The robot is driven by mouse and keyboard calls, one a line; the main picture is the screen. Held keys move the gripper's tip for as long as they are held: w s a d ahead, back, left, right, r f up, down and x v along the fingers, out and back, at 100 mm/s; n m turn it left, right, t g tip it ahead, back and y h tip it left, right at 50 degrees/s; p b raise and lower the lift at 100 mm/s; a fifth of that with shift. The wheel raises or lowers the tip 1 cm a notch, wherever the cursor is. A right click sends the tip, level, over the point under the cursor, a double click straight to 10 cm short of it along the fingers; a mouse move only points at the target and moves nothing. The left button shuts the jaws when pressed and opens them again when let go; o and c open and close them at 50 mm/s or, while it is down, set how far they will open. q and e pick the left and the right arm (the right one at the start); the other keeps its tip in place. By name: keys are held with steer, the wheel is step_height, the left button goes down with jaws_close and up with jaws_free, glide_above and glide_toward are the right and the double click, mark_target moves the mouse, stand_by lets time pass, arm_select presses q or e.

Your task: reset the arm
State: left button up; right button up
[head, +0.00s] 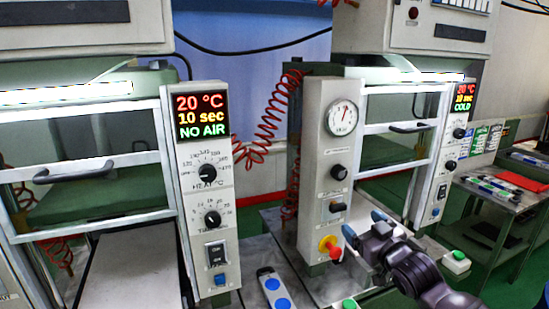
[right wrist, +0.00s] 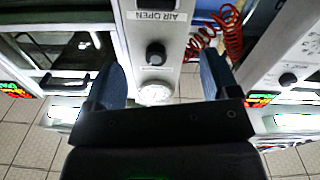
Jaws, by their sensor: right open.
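My right gripper (head: 365,227) is in the head view at lower right of centre, in front of the control column (head: 313,200). Its two blue-tipped fingers are apart with nothing between them. In the right wrist view the open fingers (right wrist: 162,75) frame the column's face, with a black knob (right wrist: 156,53), a round gauge (right wrist: 155,94) and an "AIR OPEN" label (right wrist: 157,16). I cannot tell whether a finger touches the column. My left gripper is in neither view.
A red and yellow button (head: 329,246) sits low on the column, close to the gripper. A left machine panel (head: 207,190) reads "NO AIR", a right one (head: 443,160) "COLD". Coiled red hoses (head: 265,130) hang behind. A side table (head: 500,190) stands at right.

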steer(key=s+d+f+m+g+h, duration=0.2)
steer(key=s+f+g+h, duration=0.1)
steer(key=s+f, duration=1.2)
steer(key=s+d+f+m+g+h, duration=0.2)
steer(key=s+f+m+h, duration=0.1)
steer(key=s+f, duration=1.2)
steer(key=s, duration=0.2)
steer(key=shift+s+d+g, duration=0.3)
steer(key=shift+s+g, duration=0.05)
steer(key=shift+g, duration=0.05)
